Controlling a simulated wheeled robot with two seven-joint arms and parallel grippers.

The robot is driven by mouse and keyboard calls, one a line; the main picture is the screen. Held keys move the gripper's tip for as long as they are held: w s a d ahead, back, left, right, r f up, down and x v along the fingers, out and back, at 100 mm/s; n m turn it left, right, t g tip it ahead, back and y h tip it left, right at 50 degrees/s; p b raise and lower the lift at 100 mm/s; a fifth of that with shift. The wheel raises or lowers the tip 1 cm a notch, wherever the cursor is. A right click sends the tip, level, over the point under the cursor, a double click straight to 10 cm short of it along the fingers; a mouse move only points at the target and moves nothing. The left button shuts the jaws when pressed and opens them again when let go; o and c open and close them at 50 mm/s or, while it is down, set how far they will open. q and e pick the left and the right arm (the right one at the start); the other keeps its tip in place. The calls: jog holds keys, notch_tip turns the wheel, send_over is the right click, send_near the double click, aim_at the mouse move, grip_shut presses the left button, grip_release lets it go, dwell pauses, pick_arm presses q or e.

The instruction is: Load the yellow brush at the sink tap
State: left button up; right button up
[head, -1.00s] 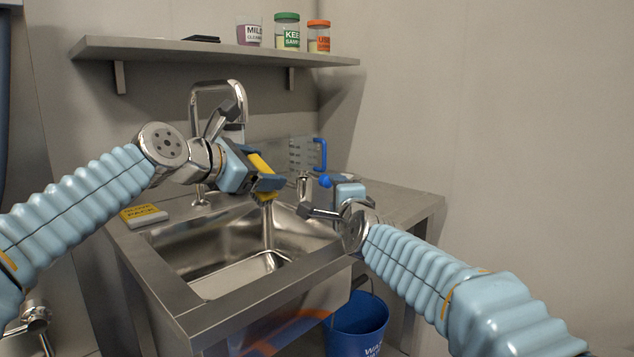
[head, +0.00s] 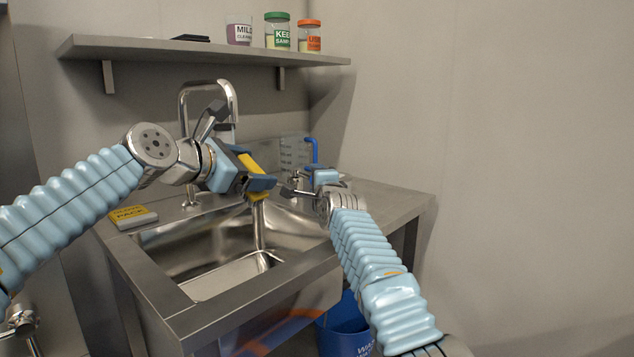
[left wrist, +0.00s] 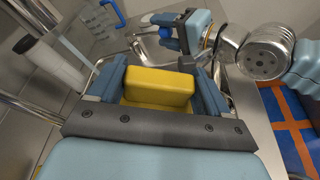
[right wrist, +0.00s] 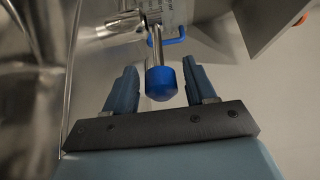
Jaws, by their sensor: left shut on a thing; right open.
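The yellow brush (head: 256,192) is held by my left gripper (head: 258,181) over the sink (head: 215,285), below and right of the tall tap (head: 228,98). In the left wrist view its yellow block (left wrist: 158,86) sits between the two blue fingers (left wrist: 155,85). My right gripper (head: 312,180) is at the sink's back right. In the right wrist view its fingers (right wrist: 158,92) are open around a blue knob (right wrist: 161,82) on a metal stem; gaps show on both sides. A pale vertical streak below the brush may be water or reflection; I cannot tell.
A clear measuring jug (head: 293,155) with a blue handle (head: 314,150) stands behind my right gripper. A yellow-topped pack (head: 132,217) lies on the left counter. A shelf (head: 200,50) above carries jars. A blue bucket (head: 345,330) stands below. The right counter is clear.

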grip_shut()
pick_arm(q)
jog(key=shift+s, duration=0.1)
pick_arm(e)
jog(key=shift+w+d+f+n+g+y, duration=0.25)
jog(key=shift+w+f+n+g+y, duration=0.05)
jog(key=shift+y, duration=0.1)
jog(key=shift+w+d+r+n+g+y, duration=0.1)
jog(key=shift+w+d+n+g+y, duration=0.3)
jog(key=shift+y, duration=0.3)
jog(key=shift+w+d+r+n+g+y, duration=0.1)
jog(key=shift+n+g+y, duration=0.1)
jog(key=shift+n+y, duration=0.4)
grip_release()
jog(key=shift+r, duration=0.1)
